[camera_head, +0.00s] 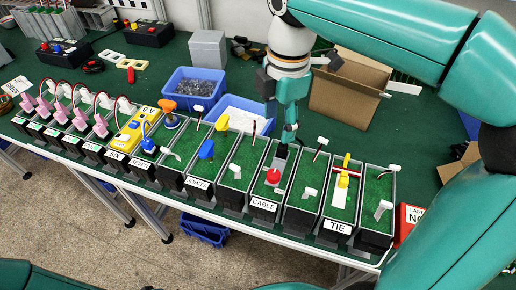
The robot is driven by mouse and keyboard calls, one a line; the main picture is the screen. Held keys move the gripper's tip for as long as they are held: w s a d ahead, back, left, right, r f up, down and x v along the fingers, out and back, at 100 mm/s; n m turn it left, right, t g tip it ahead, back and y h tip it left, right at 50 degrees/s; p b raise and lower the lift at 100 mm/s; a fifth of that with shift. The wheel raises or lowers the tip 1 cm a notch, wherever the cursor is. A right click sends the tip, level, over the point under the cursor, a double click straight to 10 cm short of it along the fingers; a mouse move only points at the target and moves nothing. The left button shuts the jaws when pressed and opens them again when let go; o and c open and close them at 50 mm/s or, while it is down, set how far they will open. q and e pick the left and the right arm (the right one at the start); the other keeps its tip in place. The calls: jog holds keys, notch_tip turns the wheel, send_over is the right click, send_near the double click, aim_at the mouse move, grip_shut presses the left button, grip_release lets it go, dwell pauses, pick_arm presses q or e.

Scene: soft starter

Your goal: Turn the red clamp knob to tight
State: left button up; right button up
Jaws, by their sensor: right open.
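A round red knob (273,175) sits on a green-topped module (262,192) labelled "CABLE", near the front edge of the bench. I take it as the red clamp knob. No marking of its tightness can be read. My right gripper (281,150) points down just behind and above the knob. It is open, with its fingers small and partly blended with the dark background. I cannot tell whether they touch the knob. My left gripper is not in view.
Neighbouring modules stand close on both sides, with white levers, a yellow handle with a red bar (346,172) and a blue knob (206,149). Behind are a blue bin (187,96) and a cardboard box (345,98). My teal arm links cover the right side.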

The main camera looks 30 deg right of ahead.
aim_at(274, 174)
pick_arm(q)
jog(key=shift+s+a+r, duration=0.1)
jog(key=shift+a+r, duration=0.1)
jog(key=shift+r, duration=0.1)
pick_arm(e)
notch_tip(274, 174, down, 17)
jog(key=shift+a+f, duration=0.15)
jog(key=shift+f, duration=0.05)
